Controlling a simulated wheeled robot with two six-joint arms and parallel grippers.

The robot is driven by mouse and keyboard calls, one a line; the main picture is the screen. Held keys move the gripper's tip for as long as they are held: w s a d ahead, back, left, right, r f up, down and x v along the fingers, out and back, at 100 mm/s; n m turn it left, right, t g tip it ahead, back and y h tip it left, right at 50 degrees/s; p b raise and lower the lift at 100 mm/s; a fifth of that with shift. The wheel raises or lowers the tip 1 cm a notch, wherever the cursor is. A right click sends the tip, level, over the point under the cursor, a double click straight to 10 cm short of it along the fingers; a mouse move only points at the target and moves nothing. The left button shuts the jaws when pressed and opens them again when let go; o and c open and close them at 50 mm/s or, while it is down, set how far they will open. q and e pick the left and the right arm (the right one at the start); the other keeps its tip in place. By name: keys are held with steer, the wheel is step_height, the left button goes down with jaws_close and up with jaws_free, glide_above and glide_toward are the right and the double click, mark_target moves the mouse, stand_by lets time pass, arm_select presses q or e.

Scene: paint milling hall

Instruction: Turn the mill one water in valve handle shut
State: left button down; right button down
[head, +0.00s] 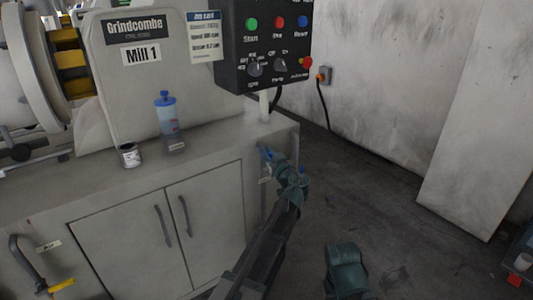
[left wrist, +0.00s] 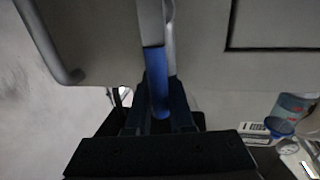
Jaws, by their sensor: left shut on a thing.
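The water in valve handle shows as a blue lever at the right end of the mill one cabinet. In the left wrist view the blue handle (left wrist: 154,72) runs down between my fingers. My left gripper (left wrist: 160,108) is shut on it. In the head view my left gripper (head: 269,158) is small and dark at the cabinet's right side, and it largely hides the handle. The valve body and how far the handle is turned cannot be made out. My right gripper is out of view.
A control box (head: 264,45) overhangs above. A yellow handle (head: 61,285) on an air pipe is at lower left.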

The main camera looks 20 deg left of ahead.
arm_select(q)
steer(key=shift+d, duration=0.1)
stand_by(0.3)
steer(key=shift+w+d+m, duration=0.3)
steer(key=shift+w+m, duration=0.15)
steer(key=shift+m, duration=0.45)
steer(key=w+d+f+m+g+b, duration=0.3)
steer(key=f+m, duration=0.5)
steer(key=m, duration=0.5)
steer(key=shift+w+d+m+g+y, duration=0.2)
steer(key=shift+w+m+g+y, duration=0.15)
steer(key=shift+w, duration=0.3)
steer(key=shift+m+b, duration=0.25)
steer(key=shift+b, duration=0.05)
steer(key=c, duration=0.8)
jaws_free()
steer(key=shift+s, duration=0.1)
